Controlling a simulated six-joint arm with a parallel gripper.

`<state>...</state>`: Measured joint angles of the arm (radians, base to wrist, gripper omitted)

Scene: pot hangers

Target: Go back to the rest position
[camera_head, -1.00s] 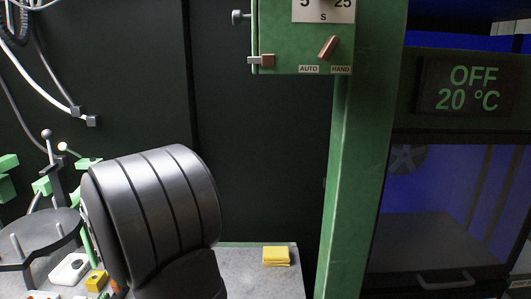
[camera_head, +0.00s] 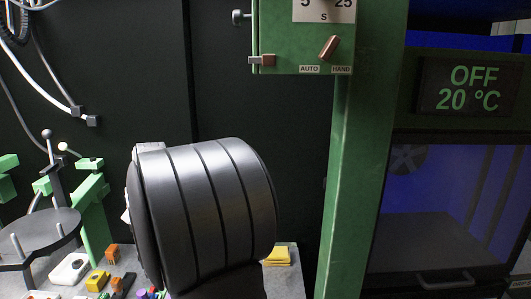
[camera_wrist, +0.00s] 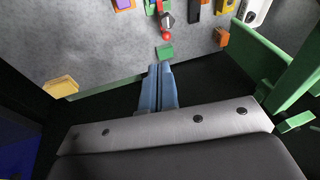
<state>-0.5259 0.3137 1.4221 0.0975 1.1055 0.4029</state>
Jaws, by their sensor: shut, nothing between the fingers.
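My gripper (camera_wrist: 158,88) shows in the wrist view as two blue-grey fingers shut against each other with nothing between them. It points past the dark gap at the table's edge toward the grey tabletop (camera_wrist: 110,45). In the head view my dark arm link fills the lower middle and hides the gripper. A small green block (camera_wrist: 165,52) lies on the tabletop just beyond the fingertips in the wrist view, apart from them.
A yellow block (camera_head: 277,257) lies on the tabletop right of my arm. A green post (camera_head: 350,180) stands further right, beside a cabinet reading OFF 20 °C (camera_head: 468,88). A green stand (camera_head: 93,215) and round dark plate (camera_head: 40,235) are at left. Several small coloured objects lie nearby.

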